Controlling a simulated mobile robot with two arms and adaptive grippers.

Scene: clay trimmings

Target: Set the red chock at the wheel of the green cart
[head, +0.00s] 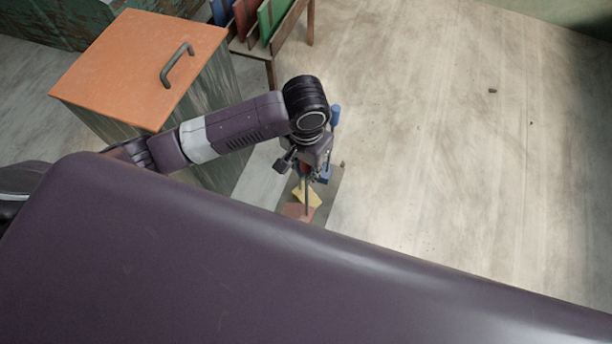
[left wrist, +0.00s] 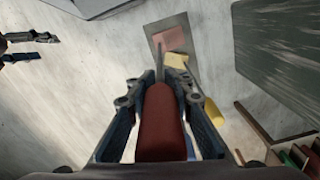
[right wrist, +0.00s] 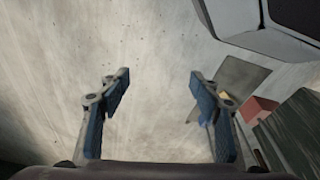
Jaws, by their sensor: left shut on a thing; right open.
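The red chock (head: 298,211) lies on a grey mat on the floor, next to a yellow chock (head: 307,193). In the left wrist view the red chock (left wrist: 170,38) shows at the end of a thin grey rod with a red handle (left wrist: 160,125). My left gripper (head: 308,170) is shut on this handle, above the mat; it also shows in the left wrist view (left wrist: 160,88). My right gripper (right wrist: 160,85) is open and empty, with the red block (right wrist: 258,108) off to its right. I cannot make out a green cart or its wheel for certain.
An orange-topped cabinet (head: 140,60) stands left of the mat (head: 326,205). A rack (head: 284,35) with blue, red and green boards is behind it. A worn green body (head: 40,25) is at the far left. Floor at right is open.

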